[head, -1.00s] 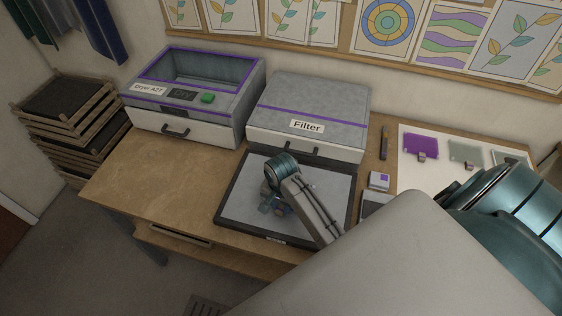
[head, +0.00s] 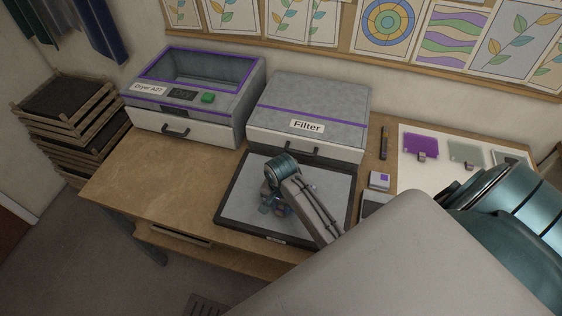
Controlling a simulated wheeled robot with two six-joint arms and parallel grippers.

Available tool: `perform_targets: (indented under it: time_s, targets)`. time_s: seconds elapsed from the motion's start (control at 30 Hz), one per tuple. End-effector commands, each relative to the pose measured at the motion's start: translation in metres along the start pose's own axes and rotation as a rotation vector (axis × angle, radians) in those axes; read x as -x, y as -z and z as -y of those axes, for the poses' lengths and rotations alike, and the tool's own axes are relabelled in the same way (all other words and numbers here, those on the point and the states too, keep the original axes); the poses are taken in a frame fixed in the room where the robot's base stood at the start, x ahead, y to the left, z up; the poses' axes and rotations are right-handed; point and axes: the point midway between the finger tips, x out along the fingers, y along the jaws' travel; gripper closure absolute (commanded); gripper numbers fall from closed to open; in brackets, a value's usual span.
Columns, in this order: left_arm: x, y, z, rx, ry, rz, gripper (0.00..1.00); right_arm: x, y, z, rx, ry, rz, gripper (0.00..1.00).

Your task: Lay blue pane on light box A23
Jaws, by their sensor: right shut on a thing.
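The light box (head: 240,190) is a flat pale panel in a dark frame on the table, with a small label on its front edge that is too small to read. My right gripper (head: 273,206) is over the left middle of the panel, low and pointing down. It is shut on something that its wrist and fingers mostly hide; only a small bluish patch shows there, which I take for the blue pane. I cannot tell whether it touches the panel. My left gripper is not in view.
A dryer (head: 190,125) and a filter box (head: 310,95) stand behind the light box. A purple pane (head: 421,144) and a grey-green pane (head: 465,152) lie on a white sheet at right. The table's left part (head: 160,180) is clear.

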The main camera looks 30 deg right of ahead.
Motion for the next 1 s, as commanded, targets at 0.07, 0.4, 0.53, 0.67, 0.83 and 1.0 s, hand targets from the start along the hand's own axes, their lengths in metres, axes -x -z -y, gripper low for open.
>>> perform_targets:
  time_s: [0.07, 0.4, 0.53, 0.67, 0.83, 1.0]
  targets:
    - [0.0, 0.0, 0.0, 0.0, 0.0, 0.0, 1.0, 0.0002, 0.0, 0.0002, 0.0, 0.0, 0.0, 1.0]
    - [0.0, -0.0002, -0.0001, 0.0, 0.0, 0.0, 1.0, -0.0027, 0.0, 0.0001, 0.0, 0.0, 0.0, 1.0]
    - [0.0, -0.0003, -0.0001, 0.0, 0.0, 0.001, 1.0, -0.004, 0.0, 0.0001, 0.0, 0.0, 0.0, 1.0]
    - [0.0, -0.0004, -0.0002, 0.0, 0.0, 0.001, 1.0, -0.0038, 0.0, 0.0001, 0.0, 0.0, 0.0, 0.51]
    - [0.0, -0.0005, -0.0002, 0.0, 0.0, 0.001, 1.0, -0.0038, 0.0, 0.0001, 0.0, 0.0, 0.0, 0.51]
    - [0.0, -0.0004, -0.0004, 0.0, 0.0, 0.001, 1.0, -0.0009, 0.0015, 0.0021, 0.001, 0.001, -0.001, 0.51]
